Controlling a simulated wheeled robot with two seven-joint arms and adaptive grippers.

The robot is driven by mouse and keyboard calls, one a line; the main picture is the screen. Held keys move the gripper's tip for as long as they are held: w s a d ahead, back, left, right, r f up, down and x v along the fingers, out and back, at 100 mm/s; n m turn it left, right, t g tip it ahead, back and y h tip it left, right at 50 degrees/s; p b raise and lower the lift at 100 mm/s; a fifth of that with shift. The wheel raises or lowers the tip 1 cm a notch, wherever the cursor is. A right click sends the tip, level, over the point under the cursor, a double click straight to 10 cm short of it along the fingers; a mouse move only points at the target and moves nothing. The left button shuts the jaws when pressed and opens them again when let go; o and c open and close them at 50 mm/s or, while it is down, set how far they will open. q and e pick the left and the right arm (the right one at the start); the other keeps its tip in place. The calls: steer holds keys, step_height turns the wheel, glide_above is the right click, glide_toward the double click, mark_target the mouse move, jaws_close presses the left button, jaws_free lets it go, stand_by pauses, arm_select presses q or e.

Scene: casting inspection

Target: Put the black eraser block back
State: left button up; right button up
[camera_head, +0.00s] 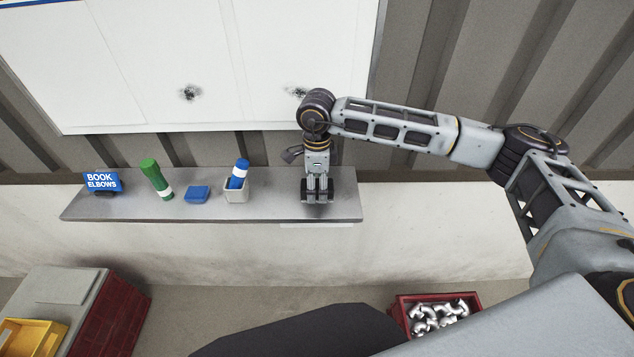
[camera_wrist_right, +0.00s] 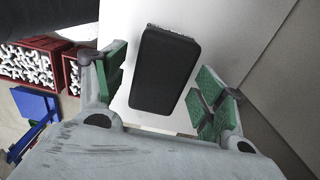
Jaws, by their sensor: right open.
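The black eraser block (camera_wrist_right: 164,68) shows in the right wrist view as a dark rounded rectangle against a pale surface, between the green-padded fingers of my right gripper (camera_wrist_right: 165,92). The fingers are open, with a gap visible on both sides of the block. In the head view my right gripper (camera_head: 317,196) points down at the right end of the grey shelf (camera_head: 275,206). The block cannot be told apart from the dark fingers there. My left gripper is in neither view.
A whiteboard (camera_head: 240,60) with two dark smudges hangs behind. A red crate (camera_head: 403,318) of metal castings sits below.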

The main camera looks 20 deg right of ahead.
step_height(320, 180, up, 14)
steer(key=b, duration=0.3)
steer(key=shift+a, duration=0.25)
steer(key=shift+w+f, duration=0.1)
stand_by(1.7)
